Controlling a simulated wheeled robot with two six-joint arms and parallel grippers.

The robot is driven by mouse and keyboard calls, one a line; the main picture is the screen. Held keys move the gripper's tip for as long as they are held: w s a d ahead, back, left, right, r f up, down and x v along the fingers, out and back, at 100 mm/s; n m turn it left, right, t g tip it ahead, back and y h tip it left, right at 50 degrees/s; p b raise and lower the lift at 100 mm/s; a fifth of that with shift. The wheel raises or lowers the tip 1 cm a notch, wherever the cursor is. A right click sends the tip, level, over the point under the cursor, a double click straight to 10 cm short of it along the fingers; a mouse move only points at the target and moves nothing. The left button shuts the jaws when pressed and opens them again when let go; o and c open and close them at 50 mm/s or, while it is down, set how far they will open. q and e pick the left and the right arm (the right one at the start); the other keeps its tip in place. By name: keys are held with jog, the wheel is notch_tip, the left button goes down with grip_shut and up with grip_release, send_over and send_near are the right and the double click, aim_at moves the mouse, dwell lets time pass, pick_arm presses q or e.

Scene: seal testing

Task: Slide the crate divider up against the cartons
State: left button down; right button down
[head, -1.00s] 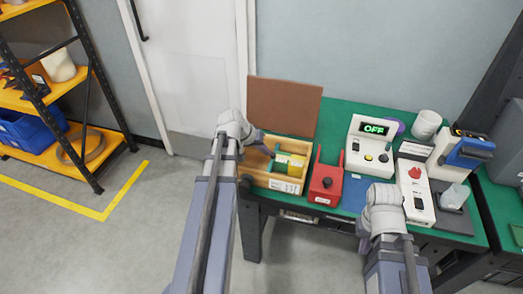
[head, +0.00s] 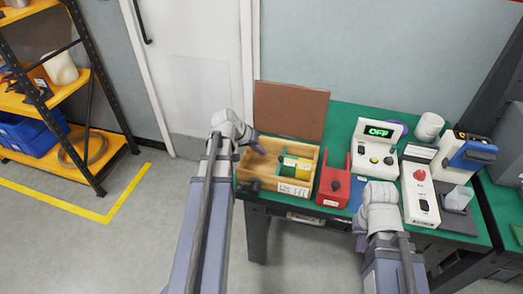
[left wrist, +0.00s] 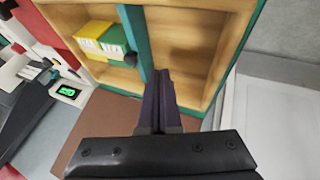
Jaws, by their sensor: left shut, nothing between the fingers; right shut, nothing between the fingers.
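The open wooden crate (head: 246,185) stands on the green bench. A yellow and a green carton (left wrist: 114,39) stand together in it; the yellow carton (left wrist: 90,34) is the outer one in the left wrist view. The dark green divider (left wrist: 133,35) is a thin upright strip beside the green carton; I cannot tell whether they touch. My left gripper (head: 260,150) is shut and empty over the crate's open left part. In the left wrist view its fingers (left wrist: 162,78) are close beside the divider, on the side away from the cartons. My right gripper (head: 380,192) is shut, apart from the crate.
A red fixture (head: 333,186) stands just right of the crate. Beyond it is a white tester (head: 373,148) showing OFF, then a device with a red button (head: 420,193). A brown board (head: 290,108) stands behind the crate. The crate's left part is empty.

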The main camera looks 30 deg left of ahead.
pick_arm(q)
jog(key=p+v, duration=0.7)
jog(key=v, duration=0.2)
jog(key=shift+w+d, duration=0.1)
jog(key=s+d+f+m+g+y, duration=0.1)
jog(key=s+d, duration=0.3)
jog(key=d, duration=0.6)
jog(key=s+d+f+m+g+y, duration=0.1)
jog(key=s+d+m+g+y, duration=0.1)
jog(key=d, duration=0.9)
jog(key=s+d+f+m+g+y, duration=0.1)
jog(key=s+d+m+g, duration=0.2)
jog(key=d, duration=0.7)
jog(key=s+m, duration=0.1)
jog(key=s, duration=0.1)
jog(key=shift+s+d+f, duration=0.2)
jog(key=shift+s+d, duration=0.1)
jog(key=shift+s, duration=0.1)
